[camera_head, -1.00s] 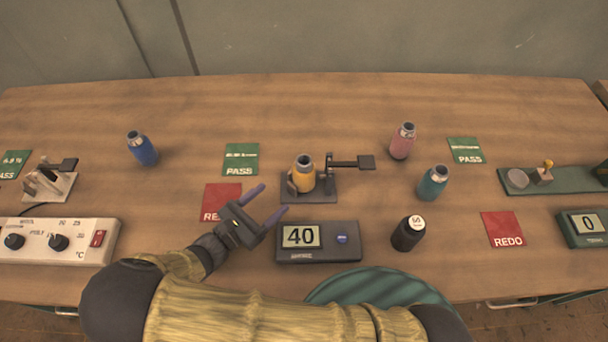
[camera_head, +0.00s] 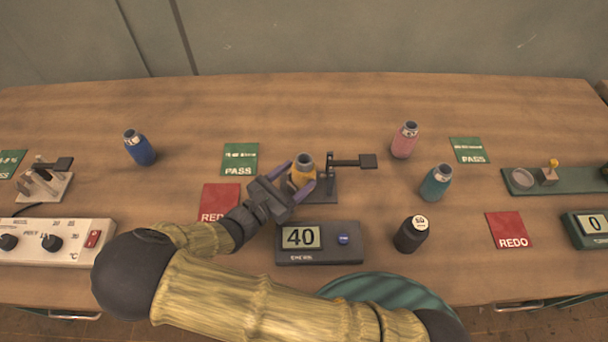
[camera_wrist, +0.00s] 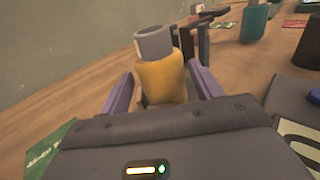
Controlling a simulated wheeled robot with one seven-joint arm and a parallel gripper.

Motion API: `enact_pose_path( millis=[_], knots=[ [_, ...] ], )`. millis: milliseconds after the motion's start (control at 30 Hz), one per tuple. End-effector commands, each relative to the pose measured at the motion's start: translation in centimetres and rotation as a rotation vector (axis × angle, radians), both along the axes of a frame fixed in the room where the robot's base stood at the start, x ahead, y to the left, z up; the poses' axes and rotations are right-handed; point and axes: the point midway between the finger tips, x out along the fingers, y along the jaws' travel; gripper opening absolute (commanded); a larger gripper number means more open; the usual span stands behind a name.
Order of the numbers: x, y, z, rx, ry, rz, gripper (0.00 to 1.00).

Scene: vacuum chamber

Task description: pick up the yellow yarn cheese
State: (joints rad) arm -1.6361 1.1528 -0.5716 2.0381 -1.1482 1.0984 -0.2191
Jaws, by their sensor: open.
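The yellow yarn cheese (camera_head: 303,173) stands upright on a small dark stand (camera_head: 322,190) in the middle of the table, behind the display box reading 40. A grey tube end shows at its top. My gripper (camera_head: 294,176) is open, with its purple fingers on either side of the cheese in the head view. The wrist view shows the yellow cheese (camera_wrist: 161,78) ahead, between the two finger tips, with its lower part hidden by the gripper body. I cannot tell whether the fingers touch it.
A dark lever arm (camera_head: 352,161) sticks out right of the cheese. The display box (camera_head: 320,243) is close in front. The table's back strip is clear.

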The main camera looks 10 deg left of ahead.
Motion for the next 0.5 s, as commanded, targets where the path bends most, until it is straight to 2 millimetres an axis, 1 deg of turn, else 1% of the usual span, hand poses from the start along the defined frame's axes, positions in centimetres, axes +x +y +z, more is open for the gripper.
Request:
enact_pose_path(
  millis=[100, 200, 500],
  knots=[
    [1.6, -1.2, -0.2, 0.001, -0.001, -0.003, 0.64],
    [2.5, -1.7, -0.1, -0.001, -0.001, -0.002, 0.64],
    [2.7, -1.8, 0.1, 0.0, 0.0, 0.0, 0.64]
  ],
)
